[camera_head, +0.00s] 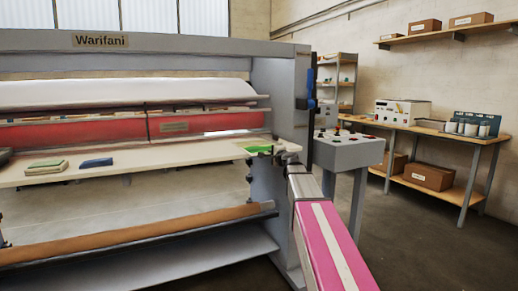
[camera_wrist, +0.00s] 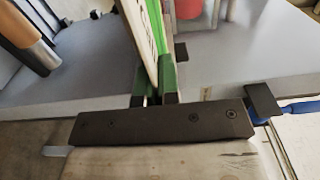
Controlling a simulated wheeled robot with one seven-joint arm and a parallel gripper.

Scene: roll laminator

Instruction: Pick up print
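The print looks to be the thin green piece at the right end of the cream bed (camera_head: 180,156) of the laminator. That green piece (camera_head: 259,149) lies on the bed, partly hidden by my gripper. In the wrist view a green strip (camera_wrist: 156,25) runs along a pale board edge towards my fingers. My gripper (camera_head: 276,152) is at the bed's right end. In the wrist view its two green-padded fingers (camera_wrist: 154,84) stand a narrow gap apart, in line with the board edge and green strip. I cannot tell whether they touch or hold either.
A green pad (camera_head: 46,167) and a blue item (camera_head: 96,162) lie further left on the bed. The brown roller (camera_head: 130,228) runs below it. The laminator's side frame (camera_head: 278,100) and the control console (camera_head: 348,150) stand close to my arm.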

